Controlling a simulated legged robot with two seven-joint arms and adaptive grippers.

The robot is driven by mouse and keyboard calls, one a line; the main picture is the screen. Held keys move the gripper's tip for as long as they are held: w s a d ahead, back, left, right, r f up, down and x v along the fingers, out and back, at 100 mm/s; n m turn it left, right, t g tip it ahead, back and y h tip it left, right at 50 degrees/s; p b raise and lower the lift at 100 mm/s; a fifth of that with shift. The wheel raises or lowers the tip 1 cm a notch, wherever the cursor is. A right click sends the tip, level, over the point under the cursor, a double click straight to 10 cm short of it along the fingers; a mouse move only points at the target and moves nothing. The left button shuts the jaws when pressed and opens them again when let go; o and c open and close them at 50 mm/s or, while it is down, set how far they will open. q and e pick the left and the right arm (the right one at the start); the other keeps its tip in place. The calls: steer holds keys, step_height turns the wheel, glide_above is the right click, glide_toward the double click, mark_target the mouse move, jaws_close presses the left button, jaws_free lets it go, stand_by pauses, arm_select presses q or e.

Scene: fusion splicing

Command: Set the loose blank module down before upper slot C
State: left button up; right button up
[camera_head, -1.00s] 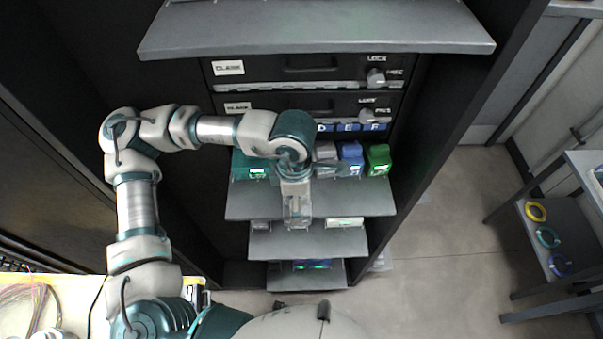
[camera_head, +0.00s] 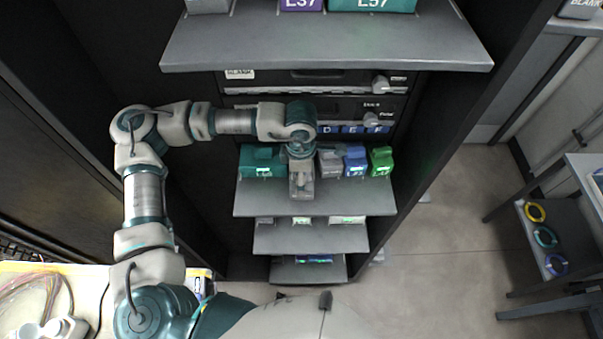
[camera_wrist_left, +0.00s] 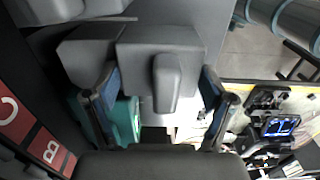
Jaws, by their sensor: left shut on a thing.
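My left gripper (camera_head: 301,178) is shut on a grey blank module (camera_wrist_left: 160,50) with a raised rounded handle. In the left wrist view, the fingers (camera_wrist_left: 163,98) sit on both sides of that handle. In the head view, the module (camera_head: 301,190) is just below the gripper, over the shelf (camera_head: 270,202); I cannot tell whether it touches. Red labels C (camera_wrist_left: 10,108) and B (camera_wrist_left: 50,152) show at the left of the wrist view. In the head view, my arm hides the slot row left of the blue labels D, E, F (camera_head: 352,129). My right gripper is out of view.
On the shelf stand a teal module (camera_head: 262,162) left of my gripper and grey (camera_head: 330,163), blue (camera_head: 355,160) and green (camera_head: 381,160) modules to its right. A grey upper shelf (camera_head: 325,45) overhangs the panel. Lower shelves (camera_head: 310,238) hold more modules.

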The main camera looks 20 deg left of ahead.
arm_select(q)
steer(key=shift+a+f, duration=0.1)
steer(key=shift+f, duration=0.05)
steer(key=o, duration=1.6)
steer(key=shift+a, duration=0.1)
steer(key=shift+d, duration=0.3)
steer(key=shift+d+r, duration=0.1)
steer(key=shift+r, duration=0.25)
steer(key=r, duration=0.3)
steer(key=r+b, duration=0.1)
steer(key=r, duration=0.6)
steer(key=shift+a+r+b, duration=0.25)
steer(key=shift+r+b, duration=0.05)
steer(key=shift+r, duration=0.55)
steer(key=shift+d, duration=0.15)
